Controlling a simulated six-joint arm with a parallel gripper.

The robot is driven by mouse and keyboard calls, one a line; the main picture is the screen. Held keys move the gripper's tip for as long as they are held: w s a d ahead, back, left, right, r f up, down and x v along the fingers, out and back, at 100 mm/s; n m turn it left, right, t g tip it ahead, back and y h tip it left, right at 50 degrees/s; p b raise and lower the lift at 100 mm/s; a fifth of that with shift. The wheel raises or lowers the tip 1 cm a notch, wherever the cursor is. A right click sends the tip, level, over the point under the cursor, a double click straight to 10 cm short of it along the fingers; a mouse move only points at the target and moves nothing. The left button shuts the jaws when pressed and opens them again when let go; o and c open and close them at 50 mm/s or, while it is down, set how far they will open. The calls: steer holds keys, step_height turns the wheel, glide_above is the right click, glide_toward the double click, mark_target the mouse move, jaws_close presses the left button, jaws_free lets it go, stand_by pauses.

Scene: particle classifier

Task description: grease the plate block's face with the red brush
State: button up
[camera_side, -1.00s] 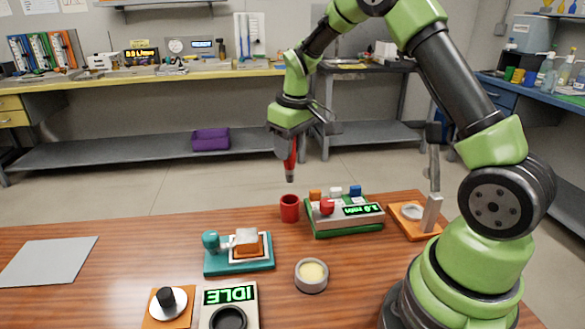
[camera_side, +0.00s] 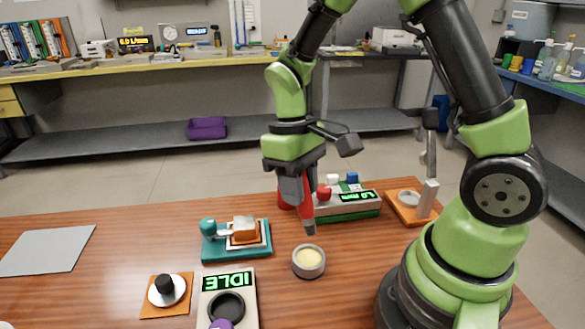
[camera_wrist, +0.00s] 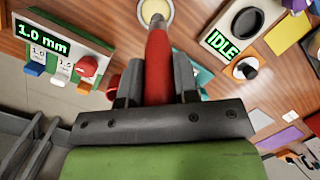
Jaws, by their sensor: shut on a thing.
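My gripper (camera_side: 295,178) is shut on the red brush, which points down. In the wrist view the brush (camera_wrist: 158,65) runs up from between my fingers (camera_wrist: 157,85). Its grey tip overlaps the pot of pale yellow grease (camera_wrist: 165,8) there. In the side view the tip is just above the far rim of the grease pot (camera_side: 309,262); no contact shows. The orange plate block (camera_side: 243,232) sits on a teal clamp base (camera_side: 236,254) left of the pot. In the wrist view the brush and fingers mostly hide the base; I cannot make out the block there.
A red cup (camera_side: 283,198) stands behind my gripper, partly hidden. A green-based gauge box (camera_side: 347,201) is close to its right. An IDLE box (camera_side: 228,283) and a dial (camera_side: 166,290) stand in front left. A grey sheet (camera_side: 47,250) lies far left.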

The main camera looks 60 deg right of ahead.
steer(key=shift+w+d+x, duration=0.1)
steer(key=shift+w+x, duration=0.05)
steer(key=shift+x, duration=0.75)
steer(key=shift+w+d+x, duration=0.1)
steer(key=shift+w+x, duration=0.1)
steer(key=shift+x, duration=0.65)
steer(key=shift+w+d+x, duration=0.1)
steer(key=shift+w+x, duration=0.05)
steer(key=shift+x, duration=0.75)
steer(key=shift+f, duration=0.7)
steer(key=shift+s+a+v, duration=0.1)
steer(key=shift+s+v, duration=0.1)
steer(key=shift+v, duration=0.95)
steer(key=shift+s+a+v, duration=0.1)
steer(key=shift+s+v, duration=0.15)
steer(key=shift+v, duration=0.9)
steer(key=shift+s+a+v, duration=0.1)
steer(key=shift+s+v, duration=0.1)
steer(key=shift+v, duration=0.9)
steer(key=shift+w+r, duration=0.1)
steer(key=shift+r, duration=0.1)
steer(key=w+r+t+h, duration=0.1)
steer(key=w+r+t, duration=0.3)
steer(key=w+r, duration=0.45)
steer(key=shift+w+f, duration=0.15)
steer(key=shift+f, duration=1.15)
steer(key=shift+w+f, duration=0.15)
steer(key=shift+f, duration=1.2)
